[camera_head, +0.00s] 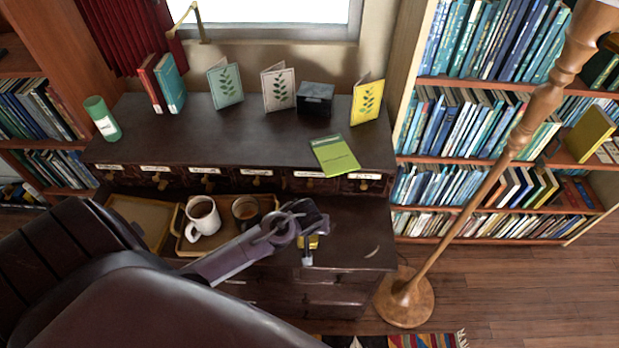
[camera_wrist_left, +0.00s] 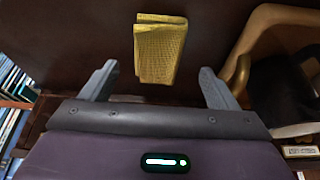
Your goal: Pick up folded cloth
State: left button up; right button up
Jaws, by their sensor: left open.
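The folded cloth (camera_wrist_left: 160,50) is yellow with a woven texture. In the left wrist view it lies on the dark desk surface, ahead of the gap between my fingers. In the head view only a small yellow part of the cloth (camera_head: 313,243) shows, the rest hidden behind my gripper. My left gripper (camera_wrist_left: 158,84) is open and empty, with one finger to either side of the cloth's line. In the head view my left gripper (camera_head: 307,245) is over the right part of the desk's lower surface. My right gripper is in neither view.
Left of the gripper, a wooden tray (camera_head: 185,246) holds a white mug (camera_head: 203,217) and a dark mug (camera_head: 245,211). Upright cards and a green book (camera_head: 335,154) are on the raised desk top. A floor lamp (camera_head: 465,222) stands at right.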

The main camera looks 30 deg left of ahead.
pick_arm(q)
jog(key=x, duration=0.4)
jog(key=shift+w, duration=0.3)
jog(key=shift+f, duration=0.1)
jog(key=c, duration=1.1)
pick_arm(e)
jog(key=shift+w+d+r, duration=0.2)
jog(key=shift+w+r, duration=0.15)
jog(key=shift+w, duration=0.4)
pick_arm(q)
notch_tip(320, 180, up, 20)
jog(key=shift+r, duration=0.1)
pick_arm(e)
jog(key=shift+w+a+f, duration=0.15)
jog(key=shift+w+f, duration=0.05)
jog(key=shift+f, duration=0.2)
